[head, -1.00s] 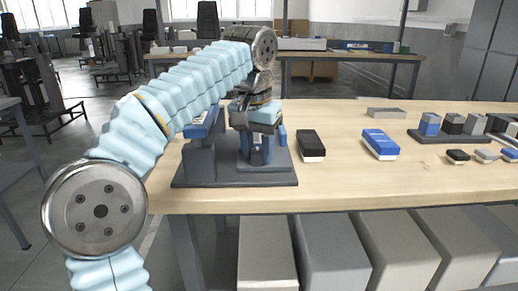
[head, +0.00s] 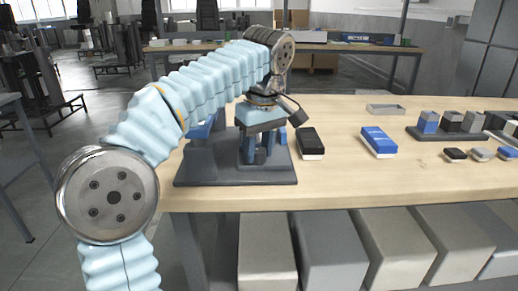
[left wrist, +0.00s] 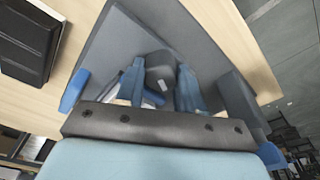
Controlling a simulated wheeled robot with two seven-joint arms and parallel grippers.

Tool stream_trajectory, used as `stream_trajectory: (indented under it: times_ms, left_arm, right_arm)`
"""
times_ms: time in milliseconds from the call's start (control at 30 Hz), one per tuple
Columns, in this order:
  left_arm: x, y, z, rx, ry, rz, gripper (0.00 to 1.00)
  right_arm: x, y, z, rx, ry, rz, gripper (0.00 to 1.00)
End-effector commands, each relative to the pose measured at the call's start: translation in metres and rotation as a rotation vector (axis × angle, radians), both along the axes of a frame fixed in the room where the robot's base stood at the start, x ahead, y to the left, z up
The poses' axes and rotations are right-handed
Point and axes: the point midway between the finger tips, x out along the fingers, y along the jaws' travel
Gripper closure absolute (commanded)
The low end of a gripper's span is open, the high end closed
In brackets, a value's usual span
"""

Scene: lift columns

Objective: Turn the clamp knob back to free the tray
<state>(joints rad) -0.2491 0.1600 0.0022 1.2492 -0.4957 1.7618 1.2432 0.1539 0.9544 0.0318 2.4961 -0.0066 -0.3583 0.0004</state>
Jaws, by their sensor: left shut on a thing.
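My left gripper (head: 260,152) points down over a dark grey fixture (head: 200,165) at the left end of the workbench. In the left wrist view its two blue fingers (left wrist: 160,88) are shut on a dark clamp knob (left wrist: 158,66) with a small light mark, one finger on each side. In the head view the gripper mostly hides the knob. The fixture's flat grey base also shows in the left wrist view (left wrist: 110,50). Blue parts stick out on both sides of the fixture. I cannot clearly make out a tray in it. My right gripper is not in view.
Right of the fixture lie a black box (head: 310,142) and a blue box (head: 378,142). A shallow metal tray-like frame (head: 385,109) lies behind them. A dark rack (head: 445,136) with several blocks and small loose pieces are at the right. The bench front between is clear.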

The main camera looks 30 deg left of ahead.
Motion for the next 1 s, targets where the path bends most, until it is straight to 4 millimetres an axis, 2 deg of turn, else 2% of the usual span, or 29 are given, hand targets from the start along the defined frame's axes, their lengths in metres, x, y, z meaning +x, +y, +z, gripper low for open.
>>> stream_trajectory:
  times_ms: [33, 67, 167, 200, 533, 1000]
  left_arm:
    - [0.0, 0.0, -0.001, 0.0, 0.002, -0.001, 0.8]
    - [0.0, 0.0, -0.001, 0.0, 0.002, -0.001, 0.6]
    - [0.0, 0.0, -0.001, 0.0, 0.001, -0.001, 0.45]
    - [0.0, 0.0, -0.001, 0.0, 0.001, -0.001, 0.43]
    - [0.0, 0.0, 0.004, 0.0, -0.001, -0.001, 0.43]
    - [0.001, -0.001, 0.052, -0.002, -0.002, -0.002, 0.43]
  right_arm:
    - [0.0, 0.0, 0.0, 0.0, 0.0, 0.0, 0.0]
    - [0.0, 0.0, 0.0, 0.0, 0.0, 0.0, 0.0]
    - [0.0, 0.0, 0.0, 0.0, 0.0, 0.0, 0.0]
    - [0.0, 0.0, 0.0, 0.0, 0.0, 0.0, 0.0]
    - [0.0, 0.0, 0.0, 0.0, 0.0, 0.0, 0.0]
    - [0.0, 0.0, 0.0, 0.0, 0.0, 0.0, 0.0]
